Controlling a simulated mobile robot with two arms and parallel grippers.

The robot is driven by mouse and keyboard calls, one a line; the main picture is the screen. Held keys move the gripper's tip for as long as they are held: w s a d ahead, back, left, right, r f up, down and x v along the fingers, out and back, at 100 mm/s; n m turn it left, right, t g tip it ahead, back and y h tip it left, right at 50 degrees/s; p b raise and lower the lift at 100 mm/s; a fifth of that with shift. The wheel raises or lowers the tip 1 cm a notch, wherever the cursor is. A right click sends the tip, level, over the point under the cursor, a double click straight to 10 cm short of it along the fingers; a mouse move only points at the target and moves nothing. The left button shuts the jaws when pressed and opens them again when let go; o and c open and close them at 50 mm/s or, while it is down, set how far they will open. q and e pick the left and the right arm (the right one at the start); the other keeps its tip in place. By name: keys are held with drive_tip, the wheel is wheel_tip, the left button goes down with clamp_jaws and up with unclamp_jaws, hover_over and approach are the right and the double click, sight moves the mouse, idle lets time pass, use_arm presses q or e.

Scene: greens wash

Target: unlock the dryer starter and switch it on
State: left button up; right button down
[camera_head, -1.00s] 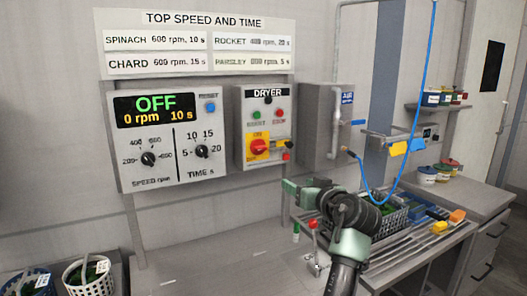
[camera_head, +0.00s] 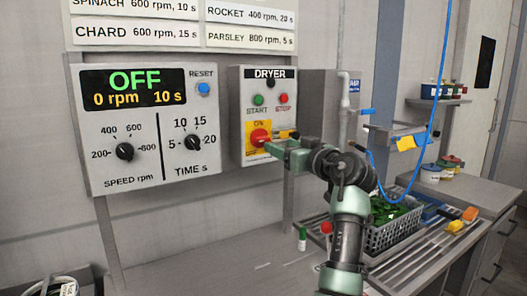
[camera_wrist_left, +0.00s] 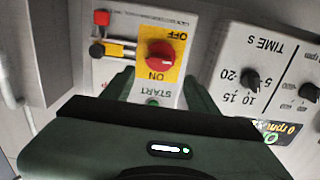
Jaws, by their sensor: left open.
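The dryer starter (camera_head: 240,110) is a grey wall box labelled DRYER. It has a green START button (camera_head: 258,99), a red STOP button (camera_head: 283,98) and a red rotary knob (camera_head: 260,137) on a yellow ON/OFF plate. The knob shows fully in the upside-down left wrist view (camera_wrist_left: 160,55); its exact setting is unclear. Beside it there are a black-and-yellow part (camera_wrist_left: 107,50) and a small red block-like part (camera_wrist_left: 101,18), possibly the lock. My left gripper (camera_head: 275,147) is open and empty in front of the box, its fingers pointing at the knob area. My right gripper is not in view.
A speed and time panel (camera_head: 150,170) reading OFF, 0 rpm, 10 s hangs left of the starter. A grey wall box (camera_head: 318,95) and a blue hose (camera_head: 437,70) are to the right. A basket of greens (camera_head: 380,242) stands on the counter below.

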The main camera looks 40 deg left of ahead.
sight(265, 141)
use_arm(q)
drive_tip(key=p+x, duration=0.2)
drive_tip(key=x, duration=0.5)
drive_tip(key=shift+w+a+f, duration=0.1)
drive_tip(key=shift+a+f, duration=0.1)
drive_tip(key=shift+a, duration=0.1)
drive_tip(key=shift+w+a, duration=0.1)
drive_tip(key=shift+a, duration=0.15)
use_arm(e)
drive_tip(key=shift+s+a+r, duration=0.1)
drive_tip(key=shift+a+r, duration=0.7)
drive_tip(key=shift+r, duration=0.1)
use_arm(q)
clamp_jaws()
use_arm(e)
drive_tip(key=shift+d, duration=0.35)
